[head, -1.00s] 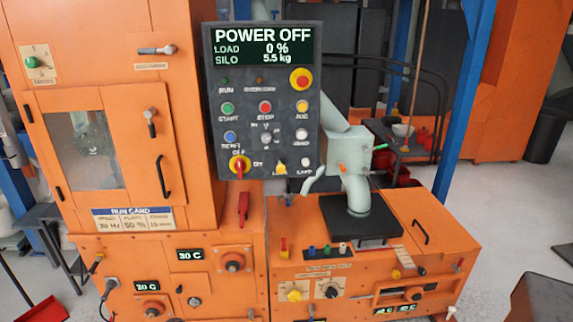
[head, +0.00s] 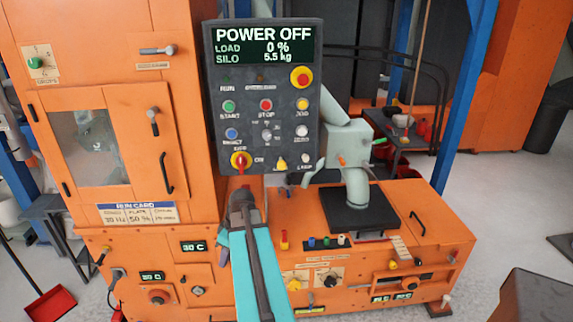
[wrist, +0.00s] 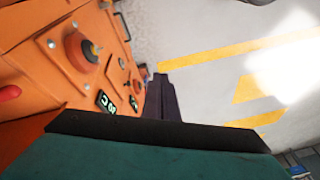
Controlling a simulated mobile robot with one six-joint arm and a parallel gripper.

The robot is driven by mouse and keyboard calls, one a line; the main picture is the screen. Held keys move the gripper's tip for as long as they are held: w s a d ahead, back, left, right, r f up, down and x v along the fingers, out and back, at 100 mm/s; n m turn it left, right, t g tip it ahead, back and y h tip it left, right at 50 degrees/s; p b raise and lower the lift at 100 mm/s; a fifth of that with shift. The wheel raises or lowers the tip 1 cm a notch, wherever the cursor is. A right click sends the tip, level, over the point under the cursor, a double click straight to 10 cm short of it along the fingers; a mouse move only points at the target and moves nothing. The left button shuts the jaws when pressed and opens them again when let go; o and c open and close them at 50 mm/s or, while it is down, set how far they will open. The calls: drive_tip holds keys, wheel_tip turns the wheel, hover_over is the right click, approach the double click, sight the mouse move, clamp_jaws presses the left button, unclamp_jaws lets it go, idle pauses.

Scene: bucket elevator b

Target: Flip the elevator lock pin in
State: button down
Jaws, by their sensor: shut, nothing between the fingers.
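I cannot tell for sure which part is the lock pin. The upright red piece on the cabinet ledge, below the control panel, is now mostly hidden behind my gripper (head: 242,196) in the head view. A red rounded part (wrist: 9,93) shows at the left edge of the wrist view; it may be the same piece. My gripper reaches up to the ledge from the front. Its dark fingers show close together and empty in the wrist view (wrist: 162,80), beside the orange front. I cannot tell whether they touch anything.
The control panel (head: 262,100) reads POWER OFF and hangs just above my gripper. The orange cabinet (head: 150,250) with knobs and displays is at left. A lower orange unit with a pale green spout machine (head: 355,150) is at right. Grey floor (head: 500,220) lies open at right.

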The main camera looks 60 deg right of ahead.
sight(281, 162)
drive_tip(key=s+d+r+n+t+h+p, duration=0.1)
drive_tip(key=s+d+r, duration=0.5)
drive_tip(key=r, duration=0.6)
drive_tip(key=s+d+r+n+t+h+p, duration=0.1)
drive_tip(key=s+d+r, duration=0.5)
drive_tip(key=r, duration=0.6)
drive_tip(key=s+d+r+n+t+h+p, duration=0.2)
drive_tip(key=s+d+r, duration=0.4)
drive_tip(key=r, duration=0.6)
drive_tip(key=shift+d+r+p, duration=0.15)
drive_tip(key=shift+d+p, duration=0.15)
drive_tip(key=shift+d, duration=0.8)
drive_tip(key=shift+w, duration=0.1)
drive_tip(key=w+d+f+p, duration=0.4)
drive_tip(key=w+f, duration=0.4)
drive_tip(key=shift+d+f+p, duration=0.15)
drive_tip(key=shift+f+p, duration=0.15)
drive_tip(key=shift+f, duration=0.05)
